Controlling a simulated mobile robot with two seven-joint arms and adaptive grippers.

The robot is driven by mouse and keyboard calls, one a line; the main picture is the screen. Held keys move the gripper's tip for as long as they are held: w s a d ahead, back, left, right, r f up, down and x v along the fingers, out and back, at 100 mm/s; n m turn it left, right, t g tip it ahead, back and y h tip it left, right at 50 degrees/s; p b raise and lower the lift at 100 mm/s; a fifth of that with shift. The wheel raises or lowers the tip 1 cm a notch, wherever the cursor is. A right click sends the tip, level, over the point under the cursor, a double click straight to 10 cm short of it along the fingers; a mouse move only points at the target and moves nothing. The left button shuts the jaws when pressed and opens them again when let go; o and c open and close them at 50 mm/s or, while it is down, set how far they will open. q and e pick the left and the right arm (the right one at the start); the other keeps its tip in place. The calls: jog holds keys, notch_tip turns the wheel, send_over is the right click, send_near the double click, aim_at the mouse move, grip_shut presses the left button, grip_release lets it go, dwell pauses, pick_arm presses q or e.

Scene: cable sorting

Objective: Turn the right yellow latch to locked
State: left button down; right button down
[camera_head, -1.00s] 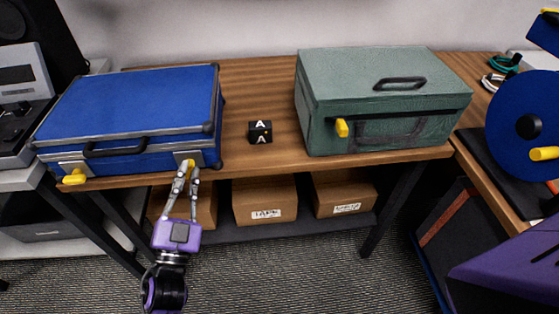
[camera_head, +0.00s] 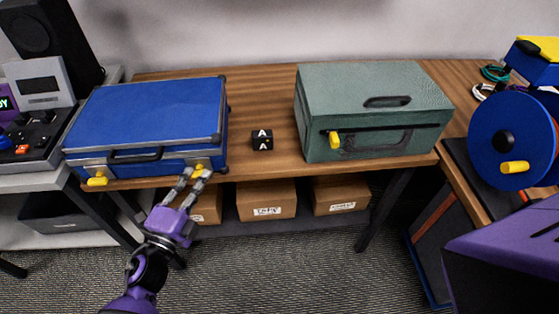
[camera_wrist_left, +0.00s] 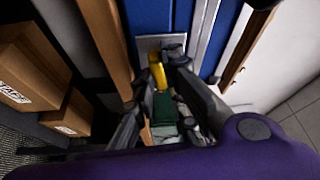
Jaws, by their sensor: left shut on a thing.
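The blue case (camera_head: 150,112) lies closed on the wooden table, with two yellow latches on its front. The right yellow latch (camera_head: 200,168) is at the case's front right corner. My left gripper (camera_head: 194,174) reaches up to it from the lower left, fingers shut on it and partly covering it. In the left wrist view the yellow latch (camera_wrist_left: 157,73) shows between the fingertips, against a metal plate on the blue case. Its exact angle is hard to tell. The left yellow latch (camera_head: 97,181) lies roughly sideways and is untouched. My right gripper is not in view.
A green case (camera_head: 360,82) with a yellow latch (camera_head: 335,140) stands to the right on the table (camera_head: 275,92). A black cube marked A (camera_head: 262,140) sits between the cases. Cardboard boxes (camera_head: 266,200) stand on a shelf below. A blue reel (camera_head: 500,115) is at far right.

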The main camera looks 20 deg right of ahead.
pick_arm(q)
jog(key=shift+r+m+g+p, duration=0.1)
jog(key=shift+m+g+p, duration=0.2)
jog(key=shift+m+p, duration=0.55)
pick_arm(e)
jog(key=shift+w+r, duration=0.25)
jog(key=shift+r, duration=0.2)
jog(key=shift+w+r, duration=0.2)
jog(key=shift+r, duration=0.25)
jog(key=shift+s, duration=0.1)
pick_arm(q)
jog(key=c, duration=1.8)
grip_release()
jog(key=shift+o, duration=0.2)
jog(key=v, duration=1.2)
jog(key=shift+r, duration=0.15)
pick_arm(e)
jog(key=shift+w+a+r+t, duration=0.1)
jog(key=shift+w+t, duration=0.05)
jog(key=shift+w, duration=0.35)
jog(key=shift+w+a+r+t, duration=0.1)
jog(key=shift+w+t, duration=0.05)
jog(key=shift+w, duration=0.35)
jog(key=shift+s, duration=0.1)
